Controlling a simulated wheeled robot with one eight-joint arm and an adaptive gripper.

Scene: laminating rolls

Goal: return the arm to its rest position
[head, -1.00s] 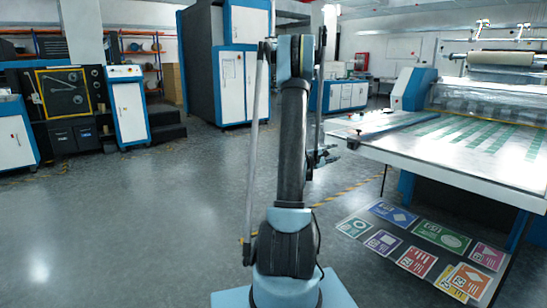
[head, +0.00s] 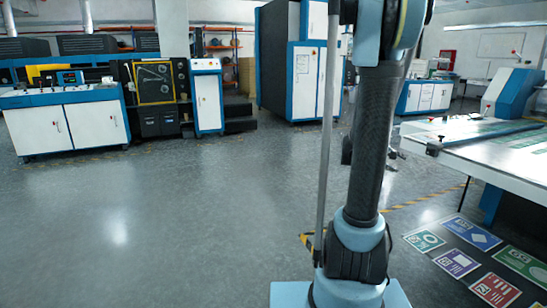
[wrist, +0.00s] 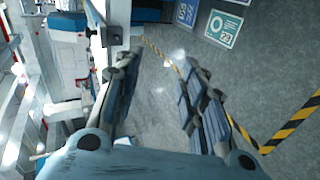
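My arm stands upright in the head view, right of centre, on its light blue base. In the wrist view my gripper (wrist: 160,78) has its two dark fingers spread apart, with bare grey floor showing between them and nothing held. In the head view the gripper is mostly hidden behind the arm; only a small dark part shows at the arm's right side, near the table edge.
A laminating machine's white table (head: 500,160) stands at the right. Printed cards (head: 462,262) lie on a dark mat below it. Blue-and-white cabinets (head: 68,122) line the back left. The floor (head: 190,220) at left and centre is clear.

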